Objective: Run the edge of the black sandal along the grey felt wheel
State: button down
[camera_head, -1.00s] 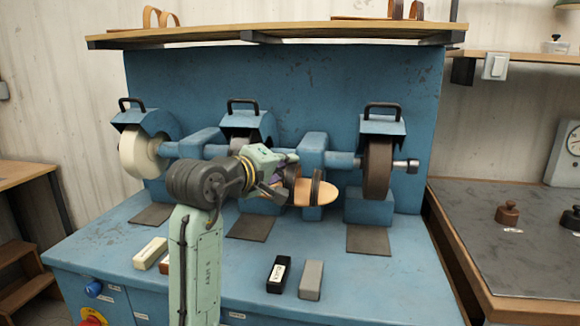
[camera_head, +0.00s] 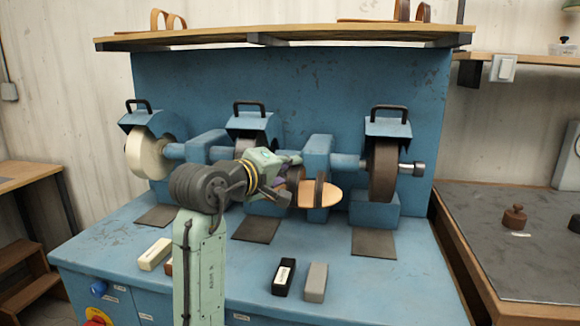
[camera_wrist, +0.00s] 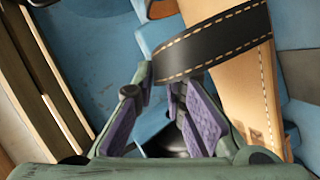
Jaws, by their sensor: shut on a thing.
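The black sandal, with a tan sole (camera_head: 332,197) and a black strap (camera_head: 319,190), is held in front of the machine, between the middle and right wheels. My gripper (camera_head: 283,187) is shut on it. In the wrist view the white-stitched black strap (camera_wrist: 215,45) crosses just past my purple finger pads (camera_wrist: 180,108); the exact grip contact is unclear. The grey felt wheel (camera_head: 244,148) is the middle wheel under a blue hood. My arm hides much of it. The sandal appears to the right of this wheel; whether they touch cannot be told.
A cream wheel (camera_head: 145,155) stands at left and a dark brown wheel (camera_head: 383,172) at right. Black (camera_head: 284,277) and grey (camera_head: 315,282) blocks and a cream block (camera_head: 154,254) lie on the blue bench (camera_head: 345,262). A wooden shelf (camera_head: 200,40) overhangs the machine.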

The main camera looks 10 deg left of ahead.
jog(key=shift+a+r, duration=0.1)
jog(key=shift+a, duration=0.1)
jog(key=shift+a+p, duration=0.4)
jog(key=shift+a, duration=0.3)
jog(key=shift+a, duration=0.1)
dwell(0.4)
jog(key=shift+a+p, duration=0.4)
jog(key=shift+a, duration=0.3)
jog(key=shift+a, duration=0.15)
dwell(0.6)
jog(key=shift+a+p, duration=0.4)
jog(key=shift+a, duration=0.35)
jog(key=shift+s+a+r, duration=0.1)
jog(key=shift+a, duration=0.15)
dwell(0.8)
jog(key=shift+a+p, duration=0.3)
jog(key=shift+a, duration=0.1)
jog(key=shift+a, duration=0.2)
dwell(0.4)
